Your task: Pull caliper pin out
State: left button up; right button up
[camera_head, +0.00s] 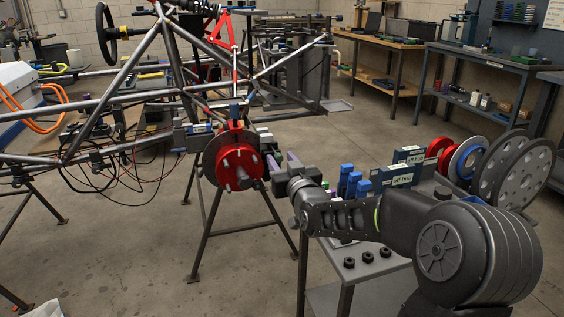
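A red hub (239,169) with wheel studs sits in front of a dark brake disc (212,160) on the tube chassis (135,65). A dark block (265,142), perhaps part of the caliper, is at the disc's right edge. My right arm comes in from the lower right. My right gripper (275,163) is just right of the hub and disc, with purple strips at its fingers. Its fingertips are small and partly hidden, so its opening and any contact are unclear. I cannot make out the caliper pin. My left gripper is out of view.
A grey cart (375,268) below my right arm bears blue holders (350,182), labelled boxes (398,175), black nuts and red, blue and grey discs (467,158). A black stand (208,225) is under the chassis. The floor at lower left is mostly clear.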

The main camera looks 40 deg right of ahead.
jog(key=v, duration=0.7)
jog(key=shift+s+a+p, duration=0.15)
jog(key=shift+s+p, duration=0.2)
dwell(0.4)
